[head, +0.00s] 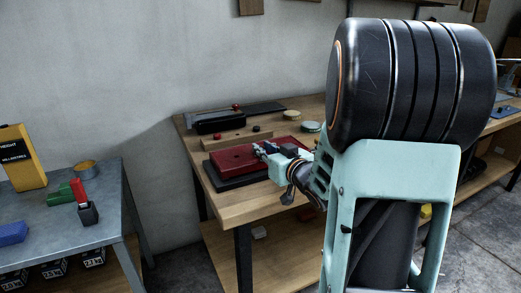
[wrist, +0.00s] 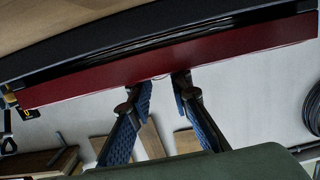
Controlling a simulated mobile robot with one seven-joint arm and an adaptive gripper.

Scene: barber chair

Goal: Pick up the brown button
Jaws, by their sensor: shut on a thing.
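My gripper (head: 262,150) is low over the red slab (head: 232,159) on the wooden table in the head view. In the wrist view my two blue-padded fingers (wrist: 162,82) stand a little apart with their tips at the edge of the red slab (wrist: 90,86). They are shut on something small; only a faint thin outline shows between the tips. I cannot make out a brown button there or tell its colour. A small dark spot lies on the slab in the head view.
A wooden block (head: 237,138) and a dark tray with tools (head: 208,126) lie behind the slab. Round pale lids (head: 291,114) sit to the right. A metal table (head: 60,225) with small items stands at the left. The wooden table's front left corner is bare.

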